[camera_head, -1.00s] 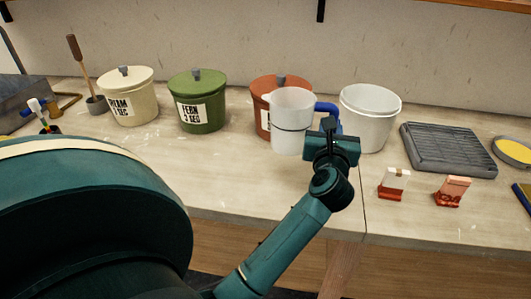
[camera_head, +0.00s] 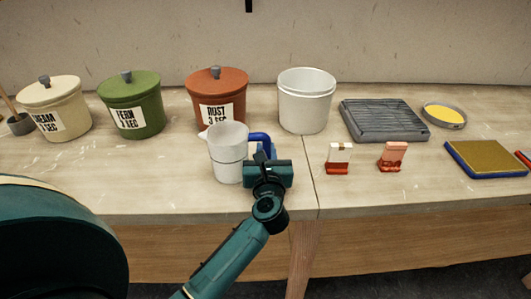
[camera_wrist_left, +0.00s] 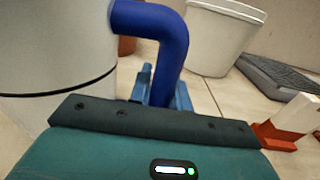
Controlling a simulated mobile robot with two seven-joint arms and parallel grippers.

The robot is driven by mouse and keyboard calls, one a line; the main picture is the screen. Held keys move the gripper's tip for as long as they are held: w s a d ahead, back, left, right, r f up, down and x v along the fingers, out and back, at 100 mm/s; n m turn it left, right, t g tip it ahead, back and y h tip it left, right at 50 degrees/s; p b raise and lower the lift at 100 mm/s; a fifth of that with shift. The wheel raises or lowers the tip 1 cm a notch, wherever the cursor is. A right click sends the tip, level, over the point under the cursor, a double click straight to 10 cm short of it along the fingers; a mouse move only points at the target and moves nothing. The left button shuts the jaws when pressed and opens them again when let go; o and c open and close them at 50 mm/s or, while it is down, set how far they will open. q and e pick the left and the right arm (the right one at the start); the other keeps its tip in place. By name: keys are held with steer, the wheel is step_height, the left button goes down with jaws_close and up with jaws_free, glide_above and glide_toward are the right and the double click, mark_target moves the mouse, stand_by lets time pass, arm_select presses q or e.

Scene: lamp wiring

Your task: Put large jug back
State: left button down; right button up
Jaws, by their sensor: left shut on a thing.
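The large jug (camera_head: 228,153) is white and translucent, with a dark band around it and a blue handle (camera_wrist_left: 165,40). It is upright at the middle of the bench, in front of the rust-coloured pot. My left gripper (camera_head: 264,158) is shut on the blue handle from the jug's right side. In the left wrist view the jug's wall (camera_wrist_left: 55,55) fills the upper left. I cannot tell if the jug's base touches the bench. My right gripper is not in view.
Behind stand lidded cream (camera_head: 55,107), green (camera_head: 131,104) and rust (camera_head: 216,95) pots and an open white bucket (camera_head: 306,100). To the right are a grey ribbed tray (camera_head: 383,120), two small red-based items (camera_head: 338,160), a yellow dish (camera_head: 444,115) and a blue-edged pad (camera_head: 487,158). The front bench is clear.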

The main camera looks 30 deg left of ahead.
arm_select(q)
steer(key=shift+f, duration=0.1)
steer(key=c, duration=1.3)
jaws_free()
